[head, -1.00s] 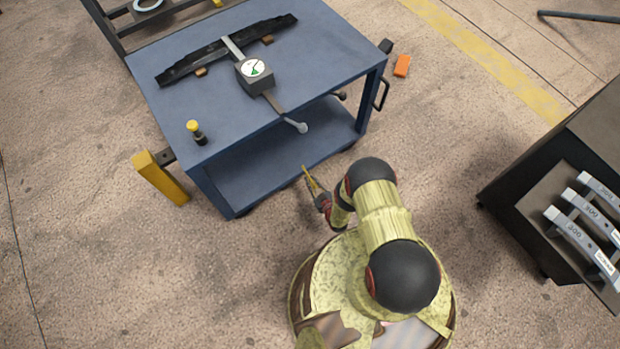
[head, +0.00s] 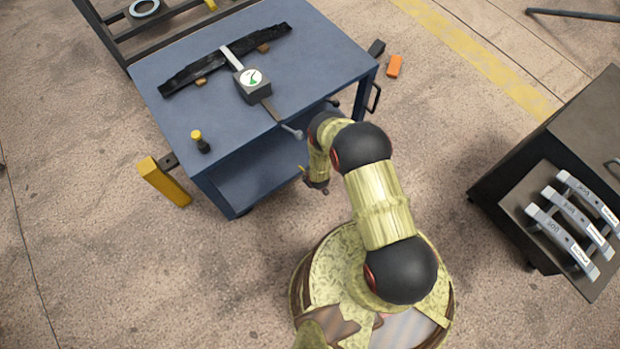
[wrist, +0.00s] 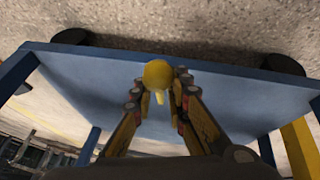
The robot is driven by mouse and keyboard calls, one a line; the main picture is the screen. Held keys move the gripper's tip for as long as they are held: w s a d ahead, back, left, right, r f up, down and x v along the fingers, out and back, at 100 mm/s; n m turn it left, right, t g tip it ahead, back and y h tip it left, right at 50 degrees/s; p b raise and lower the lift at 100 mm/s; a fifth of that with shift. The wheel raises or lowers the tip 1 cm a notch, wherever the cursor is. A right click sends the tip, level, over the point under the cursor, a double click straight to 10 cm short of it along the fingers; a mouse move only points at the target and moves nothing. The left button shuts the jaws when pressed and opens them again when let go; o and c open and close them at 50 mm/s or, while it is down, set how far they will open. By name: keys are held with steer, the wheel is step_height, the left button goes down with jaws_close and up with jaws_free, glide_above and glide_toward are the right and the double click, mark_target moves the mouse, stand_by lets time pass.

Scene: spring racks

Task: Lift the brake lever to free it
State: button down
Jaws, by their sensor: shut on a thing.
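A yellow ball knob (wrist: 157,73), which I take to be the brake lever's end, sits between my fingertips in the wrist view. A short yellow piece shows just below it; the rest of the lever is hidden. My gripper (wrist: 160,93) is shut on this knob, one finger on each side. In the head view my gripper (head: 305,176) is low beside the near long side of the blue cart (head: 240,148), below its top. The knob cannot be made out there.
The cart top carries a grey gauge box (head: 252,87), a black leaf spring (head: 190,75) and a yellow-topped peg (head: 200,141). A grey handle (head: 291,132) juts over the near edge, close to my arm. A dark rack (head: 560,220) stands right. Open floor lies between.

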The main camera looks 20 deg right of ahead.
steer(key=shift+s+a+r+g, duration=0.15)
steer(key=shift+r+g, duration=0.1)
steer(key=shift+g, duration=0.15)
steer(key=c, duration=1.6)
jaws_free()
steer(key=shift+w+r, duration=0.1)
steer(key=shift+w, duration=0.1)
steer(key=shift+v, duration=5.95)
steer(key=shift+c, duration=0.2)
